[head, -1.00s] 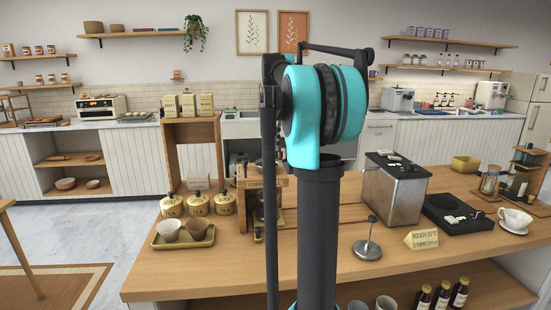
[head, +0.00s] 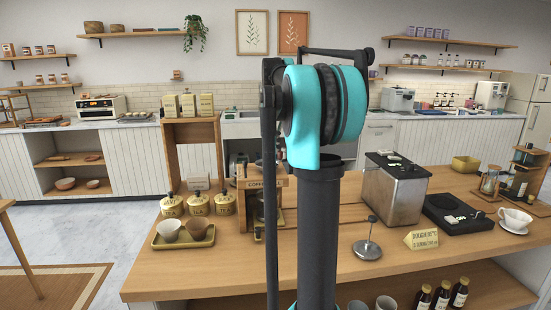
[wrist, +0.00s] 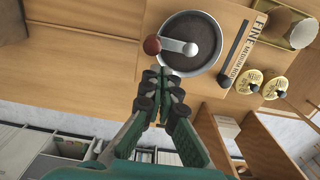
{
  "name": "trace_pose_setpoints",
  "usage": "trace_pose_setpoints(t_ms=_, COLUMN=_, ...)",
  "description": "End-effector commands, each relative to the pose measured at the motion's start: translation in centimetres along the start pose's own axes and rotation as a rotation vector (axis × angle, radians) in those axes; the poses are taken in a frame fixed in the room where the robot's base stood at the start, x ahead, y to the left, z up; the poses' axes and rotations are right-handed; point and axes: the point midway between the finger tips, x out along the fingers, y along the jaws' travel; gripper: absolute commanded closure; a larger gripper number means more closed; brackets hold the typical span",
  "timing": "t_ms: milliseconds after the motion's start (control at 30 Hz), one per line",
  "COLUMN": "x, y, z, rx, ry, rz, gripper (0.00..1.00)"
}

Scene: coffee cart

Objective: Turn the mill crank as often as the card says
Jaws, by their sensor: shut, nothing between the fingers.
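The coffee mill (head: 247,206) stands on the wooden counter, partly hidden behind my arm in the head view. In the wrist view I look down on its round dark hopper (wrist: 192,27). A grey crank arm (wrist: 177,46) lies across it, with a red-brown knob (wrist: 152,45) at its left end, near the rim. My gripper (wrist: 164,72) is shut and empty, its tips just below the knob at the hopper's edge; contact cannot be told. A yellow card (head: 421,239) stands on the counter at right; it seems to read "ROUGH" and "2 TURNS", in small blurred print.
A strip marked fine, medium and rough (wrist: 247,47) lies beside the hopper with a black bar. Tea tins (head: 198,204) and a tray with cups (head: 205,242) stand left. A tamper-like metal tool (head: 367,248) and a steel box (head: 395,192) stand right.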

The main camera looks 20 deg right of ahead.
Motion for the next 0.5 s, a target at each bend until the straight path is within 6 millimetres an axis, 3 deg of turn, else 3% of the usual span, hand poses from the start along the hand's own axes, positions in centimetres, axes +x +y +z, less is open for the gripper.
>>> trace_pose_setpoints(t_ms=500, x=0.94, y=0.0, z=0.02, rx=0.0, ry=0.0, rz=0.0, gripper=1.0)
